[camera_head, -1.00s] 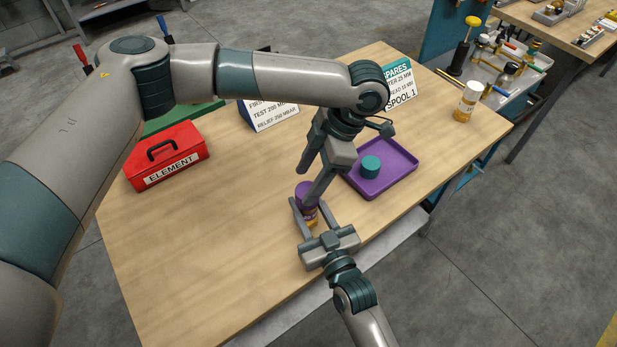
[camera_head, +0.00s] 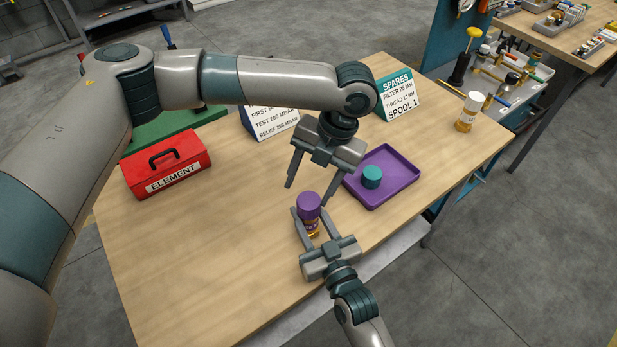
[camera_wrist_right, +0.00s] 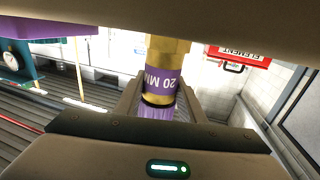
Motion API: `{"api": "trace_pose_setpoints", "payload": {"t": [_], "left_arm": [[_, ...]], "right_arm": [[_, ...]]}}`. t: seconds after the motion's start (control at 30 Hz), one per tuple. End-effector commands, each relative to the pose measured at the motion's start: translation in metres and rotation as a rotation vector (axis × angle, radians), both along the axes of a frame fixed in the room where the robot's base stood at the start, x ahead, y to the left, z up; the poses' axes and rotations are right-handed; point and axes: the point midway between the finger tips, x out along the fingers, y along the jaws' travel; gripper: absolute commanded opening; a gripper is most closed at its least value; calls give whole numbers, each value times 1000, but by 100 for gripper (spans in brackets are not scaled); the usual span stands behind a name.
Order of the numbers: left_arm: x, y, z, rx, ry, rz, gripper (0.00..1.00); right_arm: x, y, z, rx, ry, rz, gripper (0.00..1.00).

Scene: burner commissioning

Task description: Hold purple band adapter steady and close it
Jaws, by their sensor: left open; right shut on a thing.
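My right gripper (camera_head: 310,216) is shut on the adapter from the front. My left gripper (camera_head: 308,192) is open and empty, above and behind the adapter with its fingers pointing down, apart from the purple top.
A purple tray (camera_head: 409,181) with a teal cap (camera_head: 372,177) lies to the right. A red ELEMENT box (camera_head: 167,167) stands at left. Sign cards (camera_head: 397,97) stand at the back. A white-topped brass cylinder (camera_head: 468,112) stands far right. The table's left middle is clear.

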Motion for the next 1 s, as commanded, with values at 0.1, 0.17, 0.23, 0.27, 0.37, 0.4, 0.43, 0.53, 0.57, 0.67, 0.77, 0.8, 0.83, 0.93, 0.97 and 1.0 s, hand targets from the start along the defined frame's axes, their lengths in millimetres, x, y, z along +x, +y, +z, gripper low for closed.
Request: {"api": "trace_pose_setpoints", "payload": {"t": [0.1, 0.17, 0.23, 0.27, 0.37, 0.4, 0.43, 0.53, 0.57, 0.67, 0.77, 0.8, 0.83, 0.93, 0.97, 1.0], "left_arm": [[0, 1, 1, -6, -52, 166, 56], [0, 1, 1, -10, -78, 251, 56], [0, 1, 1, -15, -106, 352, 56], [0, 1, 2, -16, -119, 395, 56], [0, 1, 2, -21, -157, 539, 56], [0, 1, 3, -24, -172, 597, 56], [0, 1, 3, -25, -183, 640, 56], [0, 1, 4, -32, -217, 785, 56], [0, 1, 4, -33, -227, 829, 56], [0, 2, 5, -36, -259, 974, 56], [0, 2, 6, -41, -289, 1121, 56], [0, 2, 6, -42, -299, 1179, 56], [0, 2, 7, -43, -307, 1224, 56], [0, 2, 7, -44, -333, 1370, 56], [0, 2, 8, -45, -340, 1413, 56], [0, 2, 8, -45, -350, 1473, 56]], "right_arm": [[0, 0, -1, -1, 1, -1, 0], [0, 0, -1, -1, 1, -1, 0], [0, 0, -1, -1, 1, 0, 0], [0, 0, -1, -1, 1, 0, 0], [0, 0, -1, -1, 1, -1, 0], [0, 0, -1, -1, 1, -1, 0], [0, 0, -1, -1, 1, -1, 0], [0, 0, -1, -1, 1, 0, 0], [0, 0, -1, -1, 1, 0, 0], [0, 0, -1, -1, 1, 0, 0], [0, 0, 0, -1, 1, 0, 0], [0, 0, 0, -1, 1, 0, 0], [0, 0, 0, -1, 1, 0, 0], [0, 0, 0, 0, 1, 0, 0], [0, 0, 0, 0, 1, 0, 0], [0, 0, 0, 0, 1, 0, 0]]}}
